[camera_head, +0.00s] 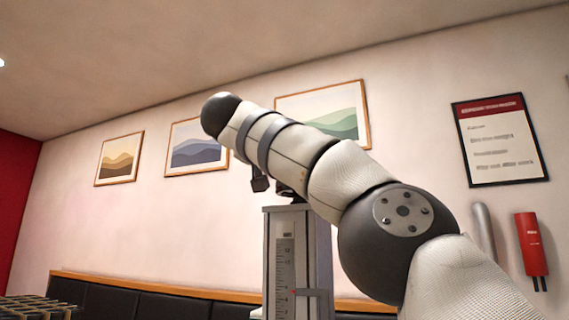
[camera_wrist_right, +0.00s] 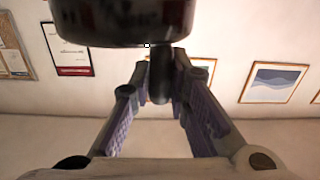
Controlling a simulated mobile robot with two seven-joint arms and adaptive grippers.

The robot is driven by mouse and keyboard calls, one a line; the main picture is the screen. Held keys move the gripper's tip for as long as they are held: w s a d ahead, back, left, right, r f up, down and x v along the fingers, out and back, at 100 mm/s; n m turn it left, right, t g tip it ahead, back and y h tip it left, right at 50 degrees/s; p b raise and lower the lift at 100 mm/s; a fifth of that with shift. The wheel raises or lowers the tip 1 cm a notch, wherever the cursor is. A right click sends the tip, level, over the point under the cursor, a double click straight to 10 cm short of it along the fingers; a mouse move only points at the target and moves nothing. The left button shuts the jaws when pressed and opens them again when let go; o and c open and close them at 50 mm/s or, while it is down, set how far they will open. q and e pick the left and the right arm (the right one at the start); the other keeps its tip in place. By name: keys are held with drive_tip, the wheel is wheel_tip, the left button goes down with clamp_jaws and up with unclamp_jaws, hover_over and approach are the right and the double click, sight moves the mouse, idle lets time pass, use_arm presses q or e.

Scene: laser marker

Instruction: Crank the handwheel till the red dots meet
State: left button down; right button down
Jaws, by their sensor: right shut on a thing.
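A grey column (camera_head: 325,250) with a pale ruled scale (camera_head: 284,265) stands in the lower middle of the head view. A small red dot (camera_head: 293,292) shows at the scale's right edge, beside a grey bracket (camera_head: 314,293); a second dot cannot be made out. In the right wrist view, the dark handwheel (camera_wrist_right: 115,25) fills the top, and its black handle (camera_wrist_right: 160,75) hangs between my fingers. My right gripper (camera_wrist_right: 162,68) is shut on this handle. My right arm crosses above the column in the head view and hides most of the wheel. My left gripper is out of view.
A dark padded bench (camera_head: 180,306) with a wooden top edge runs along the wall behind. A dark slatted thing (camera_head: 35,307) shows at lower left. Framed pictures (camera_head: 119,159), a notice (camera_head: 500,140) and a red wall unit (camera_head: 531,245) hang on the wall.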

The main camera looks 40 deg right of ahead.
drive_tip(key=c, duration=1.5)
unclamp_jaws()
drive_tip(key=v, duration=1.2)
